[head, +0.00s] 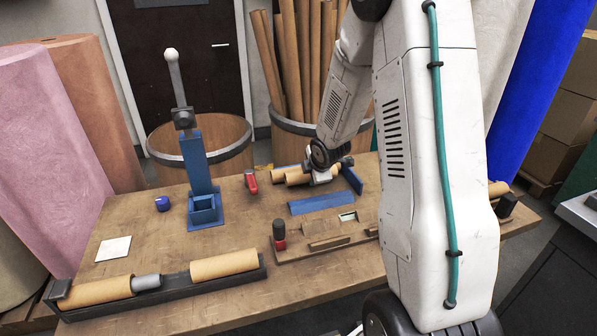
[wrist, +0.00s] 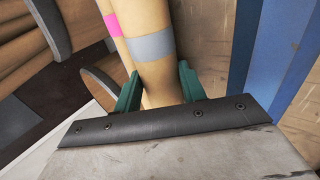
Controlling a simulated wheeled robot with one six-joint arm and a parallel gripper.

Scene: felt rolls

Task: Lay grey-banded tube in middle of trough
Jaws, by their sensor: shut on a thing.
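The grey-banded tube is tan with a grey band (wrist: 153,46) in the wrist view. My gripper (wrist: 157,88) has its green fingers on either side of the tube, shut on it. A pink-banded tube (wrist: 112,24) lies close beside it on the left. In the head view my gripper (head: 322,176) is at the blue rack at the back of the table, and tan tubes (head: 291,177) show by it. The dark trough (head: 190,293) is at the front left. It holds a tan tube at its left and another at its right, with a grey cylinder (head: 146,282) between them.
A blue post stand (head: 199,178) rises left of the rack. A small blue block (head: 162,203), a red object (head: 251,183) and a white tile (head: 113,248) lie on the table. A wooden fixture (head: 325,243) lies right of the trough. The table's middle is mostly clear.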

